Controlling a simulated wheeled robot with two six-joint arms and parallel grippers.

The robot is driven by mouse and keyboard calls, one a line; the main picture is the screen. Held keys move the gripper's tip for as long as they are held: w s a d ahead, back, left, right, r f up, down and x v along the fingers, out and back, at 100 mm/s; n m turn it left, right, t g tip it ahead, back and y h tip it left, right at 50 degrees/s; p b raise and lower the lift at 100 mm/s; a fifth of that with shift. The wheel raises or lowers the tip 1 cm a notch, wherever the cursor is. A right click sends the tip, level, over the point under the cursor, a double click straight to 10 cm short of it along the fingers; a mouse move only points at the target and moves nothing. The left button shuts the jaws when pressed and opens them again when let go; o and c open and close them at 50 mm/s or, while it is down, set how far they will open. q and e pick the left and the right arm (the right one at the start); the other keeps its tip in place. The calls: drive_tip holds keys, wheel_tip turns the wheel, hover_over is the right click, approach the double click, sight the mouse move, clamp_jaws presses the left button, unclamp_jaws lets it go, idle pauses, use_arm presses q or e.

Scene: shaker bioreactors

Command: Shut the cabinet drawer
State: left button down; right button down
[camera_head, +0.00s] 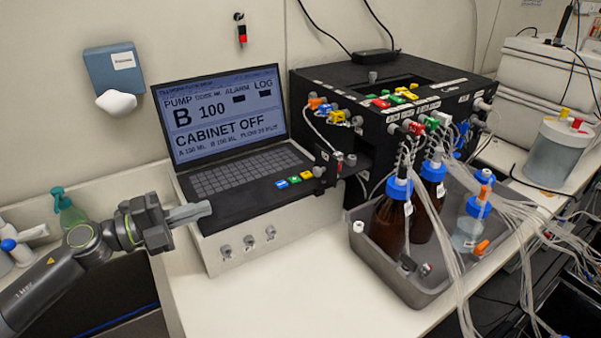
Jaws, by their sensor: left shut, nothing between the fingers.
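The black cabinet (330,92) stands on the counter at the upper middle, behind the tray of bottles. A small black drawer-like part (352,165) sticks out from its front left side, beside the laptop. I cannot tell how far it is pulled out. My left gripper (205,209) is shut and empty. It is at the left, in front of the laptop's near left corner and well to the left of the cabinet. My right gripper is not in view.
A laptop (235,180) rests on a pale box (226,245) with knobs. A grey tray (372,258) holds brown bottles (391,220) with blue caps and tubes. White counter (300,300) lies clear in front. A dark sink (110,295) is at lower left.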

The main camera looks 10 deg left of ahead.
use_arm(q)
drive_tip(key=shift+x, duration=0.75)
drive_tip(key=p+x, duration=0.4)
drive_tip(key=x, duration=0.4)
drive_tip(key=p, duration=0.3)
approach(342, 166)
drive_tip(key=shift+s+a+r, duration=0.25)
drive_tip(key=shift+s+r, duration=0.6)
drive_tip(key=shift+s, duration=0.05)
drive_tip(key=shift+w+d, duration=0.1)
drive_tip(key=shift+w, duration=0.05)
drive_tip(key=x, duration=1.1)
drive_tip(key=shift+w+a+f, duration=0.25)
drive_tip(key=shift+r, duration=0.3)
